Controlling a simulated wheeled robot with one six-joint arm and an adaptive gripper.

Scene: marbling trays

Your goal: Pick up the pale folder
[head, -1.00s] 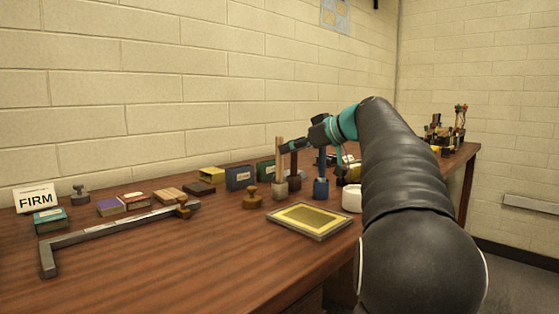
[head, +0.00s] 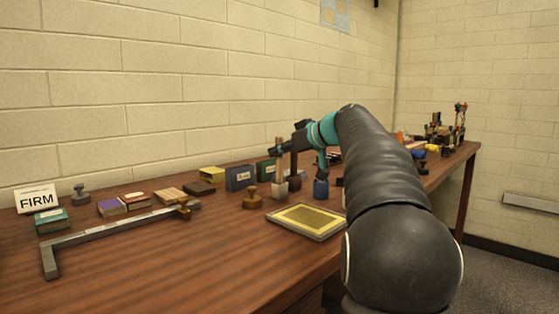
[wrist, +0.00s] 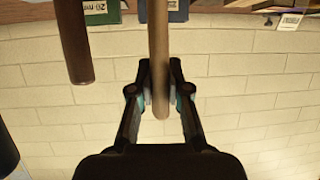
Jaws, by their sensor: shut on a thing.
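The pale folder (wrist: 158,45) is a slim, light wooden-coloured stick in the wrist view. It runs down from the top edge between my fingertips. My gripper (wrist: 160,97) is shut on it, with one finger on each side. In the head view the pale folder (head: 280,165) stands upright, its lower end at a small pale pot (head: 280,188). My gripper (head: 277,151) reaches it from the right, near its upper part. Whether its lower end is clear of the pot, I cannot tell.
A dark brown handle (wrist: 75,45) stands close beside the folder. A blue pot (head: 321,189) is to the right. A framed yellow tray (head: 307,221) lies in front, a brown stamp (head: 252,198) to the left. Boxes (head: 239,178) stand behind.

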